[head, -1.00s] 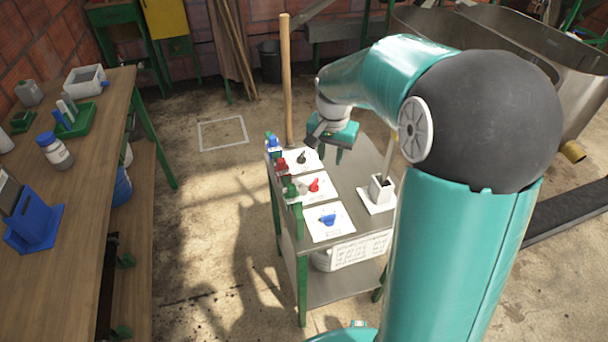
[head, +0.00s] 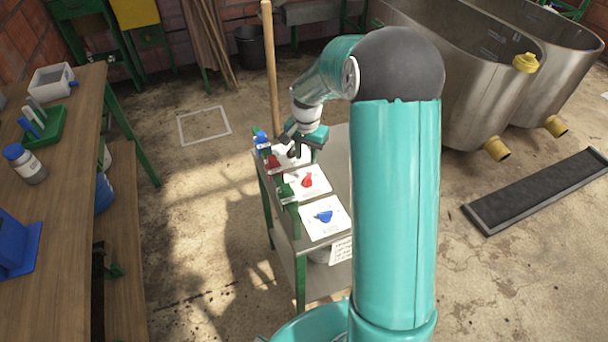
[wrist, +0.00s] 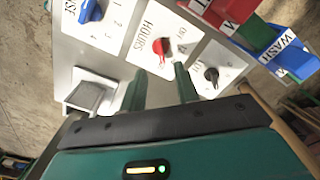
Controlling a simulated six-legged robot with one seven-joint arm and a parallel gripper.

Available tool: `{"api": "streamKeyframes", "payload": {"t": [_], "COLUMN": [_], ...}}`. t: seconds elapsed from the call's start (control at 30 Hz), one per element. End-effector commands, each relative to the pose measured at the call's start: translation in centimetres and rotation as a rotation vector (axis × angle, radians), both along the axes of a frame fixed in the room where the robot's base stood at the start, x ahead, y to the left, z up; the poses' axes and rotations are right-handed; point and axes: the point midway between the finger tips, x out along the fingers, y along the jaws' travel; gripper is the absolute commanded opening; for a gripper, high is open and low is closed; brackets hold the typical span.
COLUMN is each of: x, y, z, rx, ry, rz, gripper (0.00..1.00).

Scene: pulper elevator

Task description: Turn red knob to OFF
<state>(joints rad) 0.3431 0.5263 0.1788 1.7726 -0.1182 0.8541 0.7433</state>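The red knob (head: 307,181) sits on a white card on top of a small metal cart. In the wrist view the red knob (wrist: 162,47) is on the middle card, which reads "HOURS". My gripper (wrist: 160,80) is open, with its two green fingers apart and nothing between them. The fingertips appear just short of the red knob in that view, and I see no contact. In the head view my gripper (head: 300,153) is over the far end of the cart, beyond the red knob.
A blue knob (head: 324,216) and a black knob (wrist: 211,75) flank the red one on their own cards. Small red, green and blue (wrist: 285,55) labelled holders line the cart edge. A wooden pole (head: 269,65) stands behind. A workbench (head: 75,150) is at left.

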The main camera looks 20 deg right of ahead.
Motion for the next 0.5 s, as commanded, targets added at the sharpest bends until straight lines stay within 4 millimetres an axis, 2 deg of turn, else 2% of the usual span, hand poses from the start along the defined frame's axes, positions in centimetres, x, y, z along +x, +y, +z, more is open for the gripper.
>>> {"api": "streamKeyframes", "payload": {"t": [0.03, 0.3, 0.5], "x": [-0.1, 0.0, 0.2], "y": [0.0, 0.1, 0.2], "z": [-1.2, -6.5, -9.2], "rx": [0.001, 0.001, 0.000], "ry": [0.003, 0.003, 0.001], "rz": [0.000, 0.000, 0.002], "gripper": [0.31, 0.31, 0.31]}}
